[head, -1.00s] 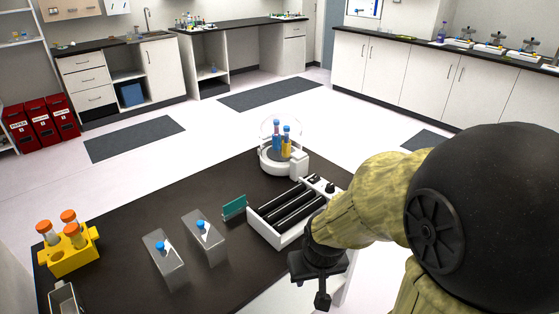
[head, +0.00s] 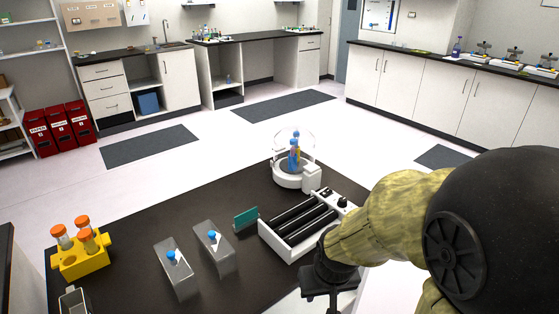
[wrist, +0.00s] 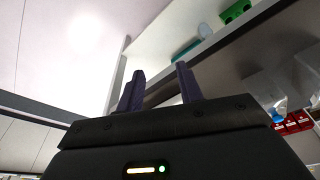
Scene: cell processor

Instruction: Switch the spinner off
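The spinner (head: 292,177) is a round white device with a clear dome and a white block on its right side. It stands at the far edge of the dark table, with blue-capped tubes (head: 294,155) inside the dome. My gripper (head: 330,292) is low at the table's right front, nearer to me than the spinner and apart from it. In the wrist view, its two dark fingers (wrist: 160,85) stand apart with nothing between them. I cannot make out the spinner's switch clearly.
A white roller device (head: 303,225) with black rollers and knobs lies between my gripper and the spinner. A teal plate (head: 246,218), two grey holders (head: 176,275) with blue-topped items and a yellow rack (head: 80,262) with orange-capped tubes stand left. The table's middle back is clear.

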